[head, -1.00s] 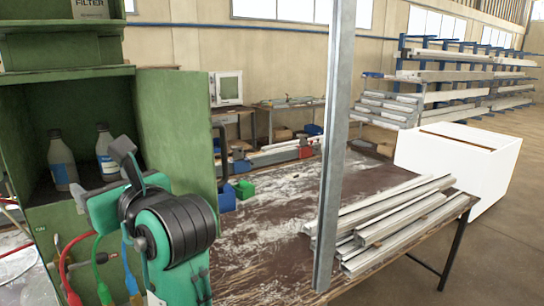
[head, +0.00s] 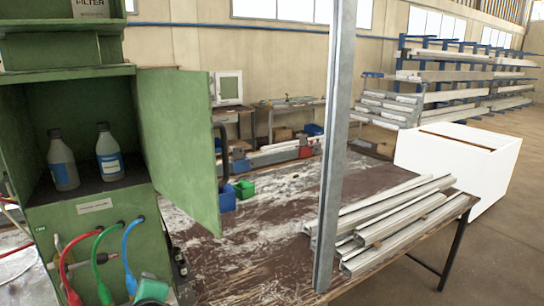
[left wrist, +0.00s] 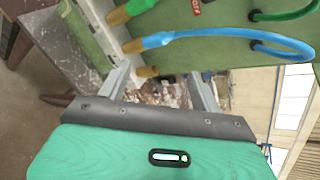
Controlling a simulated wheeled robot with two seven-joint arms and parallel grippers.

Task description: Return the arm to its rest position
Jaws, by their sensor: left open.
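My left gripper (left wrist: 160,84) shows in the left wrist view with its two fingers apart and nothing between them. Beside it in that view is the green cabinet's panel with a blue hose (left wrist: 205,38). In the head view only a small teal part of my left arm (head: 153,290) shows at the bottom edge, below the cabinet's hoses; the left gripper's fingers are not visible there. My right arm and gripper are in neither view.
The green cabinet (head: 100,194) has its door (head: 178,140) open, with two bottles (head: 109,155) on its shelf. A metal post (head: 334,130) stands before the workbench (head: 270,240). Metal profiles (head: 395,218) lie on the bench's right. A white box (head: 480,160) stands beyond.

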